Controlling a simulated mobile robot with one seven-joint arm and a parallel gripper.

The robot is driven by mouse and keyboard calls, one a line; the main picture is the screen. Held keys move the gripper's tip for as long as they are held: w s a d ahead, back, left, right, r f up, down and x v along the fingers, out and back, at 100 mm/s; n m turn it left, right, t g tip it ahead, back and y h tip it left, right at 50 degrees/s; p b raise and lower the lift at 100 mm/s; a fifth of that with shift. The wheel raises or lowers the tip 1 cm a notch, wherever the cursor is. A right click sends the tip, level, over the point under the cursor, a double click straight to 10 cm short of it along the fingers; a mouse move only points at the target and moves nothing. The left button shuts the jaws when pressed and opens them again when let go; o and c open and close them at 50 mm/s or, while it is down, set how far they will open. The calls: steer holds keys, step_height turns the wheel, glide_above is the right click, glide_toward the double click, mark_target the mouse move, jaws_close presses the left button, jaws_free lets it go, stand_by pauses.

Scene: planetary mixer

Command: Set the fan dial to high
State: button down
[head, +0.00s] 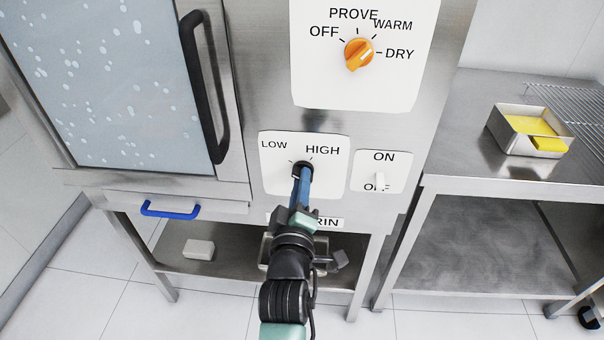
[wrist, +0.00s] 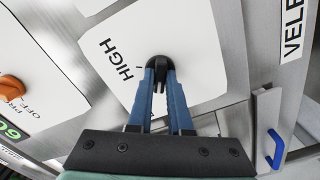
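The fan dial (head: 301,165) is a small black knob on a white plate (head: 275,182) marked LOW at left and HIGH at right. In the wrist view the dial (wrist: 160,63) sits beside the word HIGH, with a short tick mark near it. My gripper (head: 304,174) reaches up to the dial from below. In the wrist view the blue fingers of my gripper (wrist: 161,80) close in on both sides of the knob's ridge and appear to hold it. The fingers hide part of the dial, and I cannot tell clearly which mark it points to.
Above is an orange dial (head: 359,55) marked OFF, PROVE, WARM and DRY. An ON/OFF switch (head: 380,180) is close at right. A black door handle (head: 205,90) and blue drawer handle (head: 170,209) are at left. A steel table (head: 470,140) holds a tray with yellow sponges (head: 530,125).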

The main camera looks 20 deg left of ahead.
stand_by(0.3)
steer(key=shift+m+b, duration=0.85)
steer(key=shift+m, duration=1.45)
steer(key=m+b, duration=0.1)
steer(key=m, duration=0.3)
steer(key=shift+m, duration=0.3)
steer(key=m+b, duration=0.1)
steer(key=m, duration=0.3)
steer(key=shift+m+b, duration=0.3)
steer(key=shift+b, duration=0.05)
